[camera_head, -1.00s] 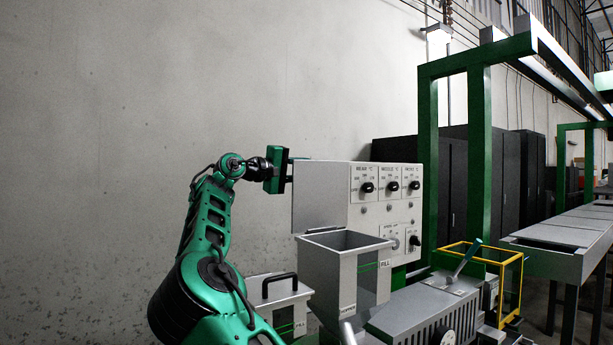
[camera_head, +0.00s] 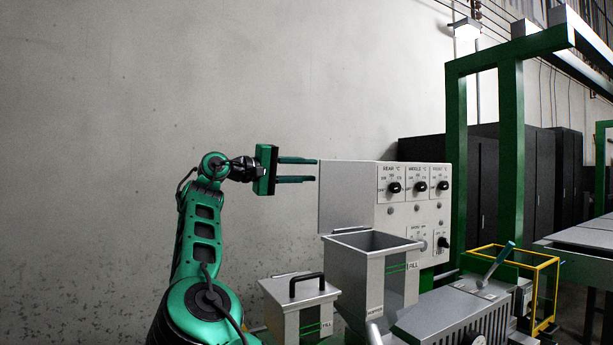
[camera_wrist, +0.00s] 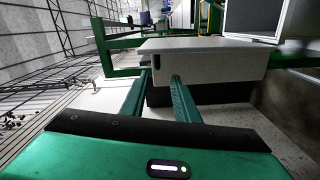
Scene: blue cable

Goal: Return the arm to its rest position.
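My green arm (camera_head: 197,235) rises at the lower left of the head view, with its forearm upright and its wrist bent to the right. My gripper (camera_head: 315,170) points right, level, high beside the grey control box. Its two slim fingers are apart with nothing between them. In the head view the fingertips come close to the box's left edge; I cannot tell whether they touch it. In the wrist view my gripper (camera_wrist: 161,76) also shows two separate fingers with an empty gap.
The control box (camera_head: 347,195) with several knobs stands right of the gripper. Below it are an open hopper (camera_head: 345,270) and a lidded bin (camera_head: 290,300) with a black handle. A green frame (camera_head: 510,150) and yellow guard (camera_head: 545,290) stand farther right. The wall side is clear.

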